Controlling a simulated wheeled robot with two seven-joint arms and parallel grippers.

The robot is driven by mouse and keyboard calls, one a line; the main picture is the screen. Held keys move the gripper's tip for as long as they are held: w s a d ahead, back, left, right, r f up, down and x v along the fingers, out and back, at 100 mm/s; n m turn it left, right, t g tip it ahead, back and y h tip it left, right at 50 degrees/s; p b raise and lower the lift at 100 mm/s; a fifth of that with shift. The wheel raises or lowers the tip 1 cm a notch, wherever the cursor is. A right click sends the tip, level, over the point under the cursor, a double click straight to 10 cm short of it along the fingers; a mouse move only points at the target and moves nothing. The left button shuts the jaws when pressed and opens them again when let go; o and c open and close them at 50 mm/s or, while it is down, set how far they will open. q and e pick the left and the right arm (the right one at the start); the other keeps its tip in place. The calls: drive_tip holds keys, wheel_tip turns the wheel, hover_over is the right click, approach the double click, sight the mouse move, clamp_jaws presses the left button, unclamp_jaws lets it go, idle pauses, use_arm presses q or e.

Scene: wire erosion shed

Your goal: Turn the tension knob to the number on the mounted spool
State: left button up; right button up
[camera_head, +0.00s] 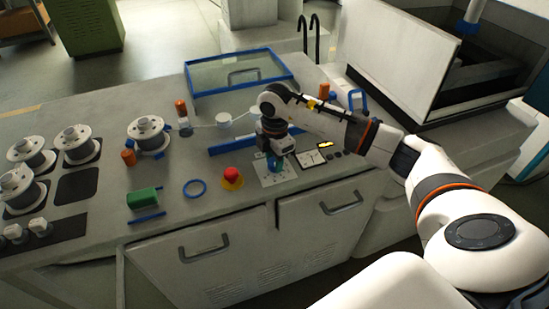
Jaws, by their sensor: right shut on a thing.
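My right gripper (274,163) reaches down over a pale dial plate (288,177) near the front edge of the bench. It is shut on the tension knob, and a bit of the blue-green knob (275,168) shows at the fingertips. The gripper hides most of the knob, and the plate's marks are too small to read. A metal spool (150,134) stands apart from the others beside the orange posts, and looks like the mounted one. No number on it is readable from here. My left gripper is not in view.
A red button on a yellow base (232,176) stands just left of the plate. A gauge panel (314,155) lies to its right. Several more spools (78,143) are at the left. A blue ring (194,188) and a green block (142,198) lie on the bench.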

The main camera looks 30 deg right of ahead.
drive_tip(key=shift+w+r+m, duration=0.1)
drive_tip(key=shift+m, duration=0.5)
drive_tip(key=o, duration=1)
wheel_tip(320, 180, up, 12)
drive_tip(key=b, duration=0.2)
drive_tip(key=shift+s+b, duration=0.25)
drive_tip(key=shift+b, duration=0.05)
